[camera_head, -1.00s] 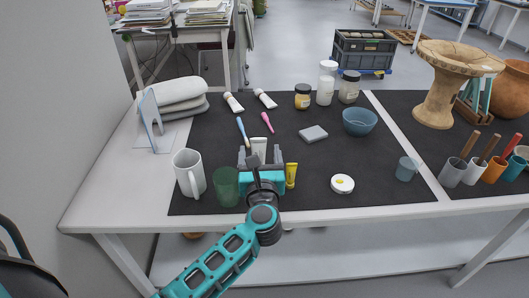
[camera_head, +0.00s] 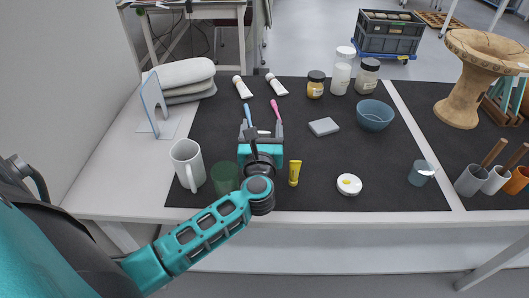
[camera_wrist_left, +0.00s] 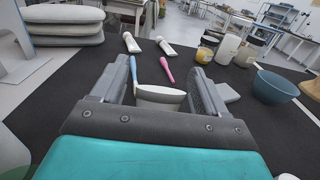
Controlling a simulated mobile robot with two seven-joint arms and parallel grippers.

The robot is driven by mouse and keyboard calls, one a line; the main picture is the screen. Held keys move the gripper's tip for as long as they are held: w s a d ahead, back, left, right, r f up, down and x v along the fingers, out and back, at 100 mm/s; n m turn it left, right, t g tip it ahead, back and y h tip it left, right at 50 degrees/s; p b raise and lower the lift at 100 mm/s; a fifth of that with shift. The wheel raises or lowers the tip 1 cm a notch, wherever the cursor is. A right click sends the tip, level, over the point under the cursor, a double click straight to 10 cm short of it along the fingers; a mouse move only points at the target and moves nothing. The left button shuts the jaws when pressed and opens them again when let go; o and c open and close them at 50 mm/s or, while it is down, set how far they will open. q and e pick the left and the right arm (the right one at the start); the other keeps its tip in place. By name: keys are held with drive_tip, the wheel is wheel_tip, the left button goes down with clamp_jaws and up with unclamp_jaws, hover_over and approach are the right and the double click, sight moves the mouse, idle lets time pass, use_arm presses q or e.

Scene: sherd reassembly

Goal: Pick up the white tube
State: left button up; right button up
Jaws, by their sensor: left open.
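Two more white tubes lie farther back, one at the left (camera_head: 242,87) and one at the right (camera_head: 276,84). My right gripper is not in view.
A pink tool (camera_head: 276,110) and blue tool (camera_head: 248,115) lie just beyond. A grey block (camera_head: 323,127) and blue bowl (camera_head: 375,115) are farther right.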

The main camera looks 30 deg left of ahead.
use_arm(q)
drive_tip(key=shift+c, duration=0.4)
drive_tip(key=shift+c, duration=0.8)
drive_tip(key=c, duration=0.8)
drive_tip(key=shift+r, duration=0.15)
wheel_tip(320, 180, up, 20)
drive_tip(key=p, duration=0.6)
